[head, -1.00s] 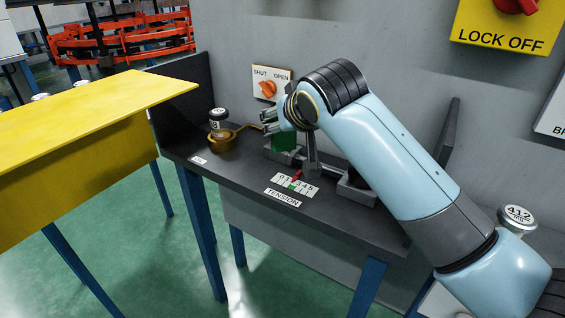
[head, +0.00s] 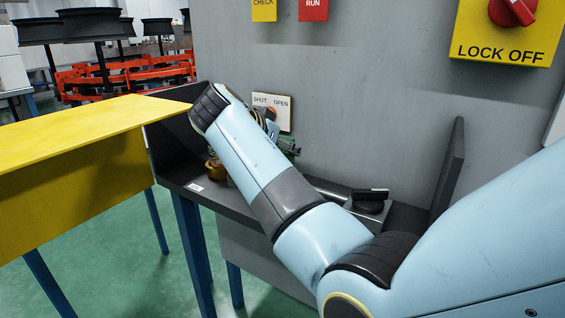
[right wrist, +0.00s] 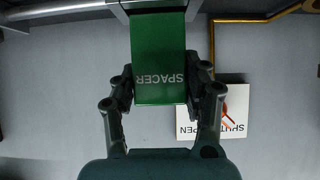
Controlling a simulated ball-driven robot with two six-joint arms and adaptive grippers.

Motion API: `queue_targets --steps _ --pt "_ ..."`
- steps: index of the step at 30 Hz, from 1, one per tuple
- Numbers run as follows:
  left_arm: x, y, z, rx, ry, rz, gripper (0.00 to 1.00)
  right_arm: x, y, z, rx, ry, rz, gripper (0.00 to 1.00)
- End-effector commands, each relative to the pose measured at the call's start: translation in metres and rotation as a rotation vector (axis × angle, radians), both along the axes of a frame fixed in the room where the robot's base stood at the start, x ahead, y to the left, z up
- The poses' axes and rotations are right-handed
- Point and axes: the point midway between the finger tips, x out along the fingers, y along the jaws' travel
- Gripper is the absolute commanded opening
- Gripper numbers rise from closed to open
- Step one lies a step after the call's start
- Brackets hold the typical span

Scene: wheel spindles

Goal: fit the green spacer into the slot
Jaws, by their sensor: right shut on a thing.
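The green spacer (right wrist: 160,48) fills the middle of the right wrist view, its SPACER lettering upside down. My right gripper (right wrist: 163,84) is shut on it, one finger on each side. In the head view my right arm crosses the dark shelf (head: 225,204) and hides most of the gripper. Only a small dark green part (head: 289,146) shows past the arm, below the SHUT/OPEN plate. The slot is not visible; the arm covers the middle of the shelf. My left gripper is not in view.
The SHUT/OPEN plate (head: 284,105) is on the grey wall; it also shows in the right wrist view (right wrist: 226,108). A brass piece (head: 215,170) stands at the shelf's left. A black-topped block (head: 370,200) sits at the right. A yellow table (head: 80,130) stands left.

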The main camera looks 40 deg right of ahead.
Motion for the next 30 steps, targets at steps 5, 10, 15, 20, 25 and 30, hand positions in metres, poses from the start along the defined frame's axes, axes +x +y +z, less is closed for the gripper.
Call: queue_targets --steps 5,10,15,20,25,30 --pt "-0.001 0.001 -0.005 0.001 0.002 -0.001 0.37 -0.001 0.000 -0.028 -0.001 0.004 0.001 0.12" --pt "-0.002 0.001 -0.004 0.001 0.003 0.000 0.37 0.000 0.000 -0.030 -0.001 0.002 0.000 0.12" --pt "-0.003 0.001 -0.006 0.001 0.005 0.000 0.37 -0.001 0.000 -0.032 0.000 0.002 0.000 0.48" --pt "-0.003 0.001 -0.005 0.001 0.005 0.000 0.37 -0.001 0.000 -0.031 0.000 0.002 0.000 0.69" --pt "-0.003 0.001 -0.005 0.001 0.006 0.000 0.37 0.000 0.000 -0.031 0.000 0.002 0.001 0.70" --pt "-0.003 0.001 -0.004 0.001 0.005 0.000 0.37 0.000 0.000 -0.028 -0.001 0.002 0.001 0.70"
